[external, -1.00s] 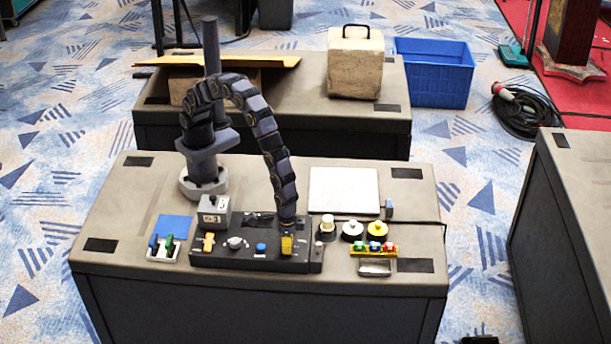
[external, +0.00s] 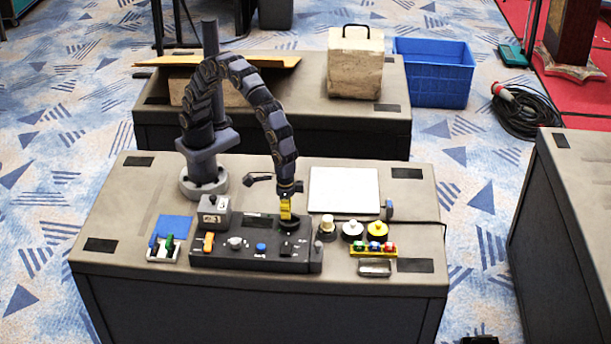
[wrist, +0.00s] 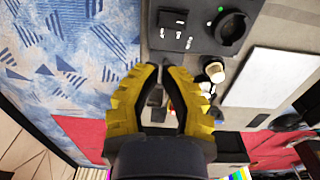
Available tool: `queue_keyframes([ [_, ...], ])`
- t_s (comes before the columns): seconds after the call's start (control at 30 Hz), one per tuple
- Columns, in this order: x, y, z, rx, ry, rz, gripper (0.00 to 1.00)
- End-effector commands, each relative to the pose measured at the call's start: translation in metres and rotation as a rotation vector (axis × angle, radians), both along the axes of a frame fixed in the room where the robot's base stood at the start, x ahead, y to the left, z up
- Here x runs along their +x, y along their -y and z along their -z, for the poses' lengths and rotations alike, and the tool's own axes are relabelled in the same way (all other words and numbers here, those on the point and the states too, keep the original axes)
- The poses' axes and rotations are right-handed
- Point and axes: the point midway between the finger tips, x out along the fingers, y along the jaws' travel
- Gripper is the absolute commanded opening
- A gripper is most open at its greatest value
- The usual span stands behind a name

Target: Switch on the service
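A black control panel (external: 240,262) lies along the front of the desk. It bears an orange switch (external: 209,242), a grey knob (external: 235,242), a blue button (external: 261,247) and a small switch with white marks (external: 287,243) at the right. A round black part (external: 293,223) sits at its back right. My gripper (external: 286,216) points down just above or behind this round part; contact cannot be told. In the wrist view my yellow gripper (wrist: 162,70) is partly open, with a gap and no held thing seen. Part of the panel (wrist: 200,40) with a green light (wrist: 221,9) shows ahead.
A grey box (external: 214,212) stands at the panel's back left. A white board (external: 343,190) lies behind right. A small tray (external: 163,252) is at the left.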

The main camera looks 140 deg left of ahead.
Motion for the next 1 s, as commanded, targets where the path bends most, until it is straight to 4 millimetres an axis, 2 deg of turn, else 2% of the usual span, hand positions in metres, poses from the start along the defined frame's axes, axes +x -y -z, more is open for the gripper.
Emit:
queue_keyframes([
  [0.83, -0.001, -0.0006, -0.0047, 0.124, -0.124, -0.001, 0.0],
  [1.0, -0.0021, -0.0014, 0.002, 0.124, -0.126, -0.001, 0.0],
])
